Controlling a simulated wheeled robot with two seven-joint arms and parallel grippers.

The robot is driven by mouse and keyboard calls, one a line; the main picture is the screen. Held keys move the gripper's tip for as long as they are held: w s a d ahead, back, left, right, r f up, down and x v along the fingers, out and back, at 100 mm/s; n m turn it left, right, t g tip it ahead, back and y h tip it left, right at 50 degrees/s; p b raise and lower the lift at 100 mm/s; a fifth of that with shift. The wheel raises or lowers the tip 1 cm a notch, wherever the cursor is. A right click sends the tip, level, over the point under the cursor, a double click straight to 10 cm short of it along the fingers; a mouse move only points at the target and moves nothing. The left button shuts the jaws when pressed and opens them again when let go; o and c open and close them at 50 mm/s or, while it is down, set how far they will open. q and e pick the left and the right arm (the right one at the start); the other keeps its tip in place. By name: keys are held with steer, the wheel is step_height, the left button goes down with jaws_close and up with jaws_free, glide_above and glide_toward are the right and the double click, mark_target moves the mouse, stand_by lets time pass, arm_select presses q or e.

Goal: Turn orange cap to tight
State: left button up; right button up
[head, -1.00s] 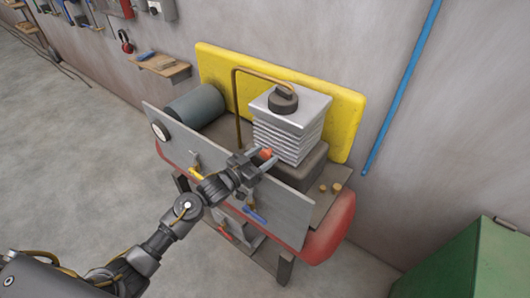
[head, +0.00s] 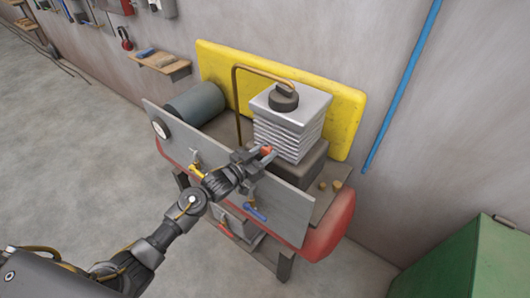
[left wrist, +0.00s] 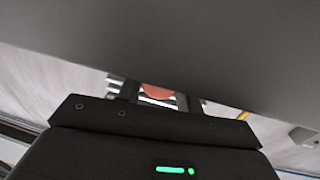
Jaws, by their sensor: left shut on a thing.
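The orange cap (head: 266,149) is a small orange-red piece just behind the top edge of the grey panel, in front of the finned silver block. My left gripper (head: 263,154) reaches over the panel's top edge and is shut on the cap, with a finger on each side of it. In the left wrist view the cap (left wrist: 157,91) shows as an orange patch between the fingers, partly hidden by a large dark surface above. How tight the cap sits cannot be told. My right gripper is in neither view.
The grey panel (head: 285,208) stands close under my left gripper, with yellow and blue (head: 255,213) handles on its front. The finned block (head: 287,133) and a bent copper pipe (head: 236,105) are behind. A green box (head: 475,265) stands at the lower right.

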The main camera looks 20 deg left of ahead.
arm_select(q)
steer(key=shift+d, duration=0.1)
steer(key=m, duration=0.3)
steer(key=shift+m+g, duration=0.3)
steer(key=shift+m, duration=0.1)
steer(key=m+y, duration=0.1)
steer(key=m, duration=0.3)
steer(key=shift+s+f, duration=0.1)
steer(key=shift+m, duration=0.4)
steer(key=o, duration=0.9)
steer(key=shift+c, duration=0.2)
steer(key=shift+o, duration=0.3)
steer(key=shift+s+f, duration=0.1)
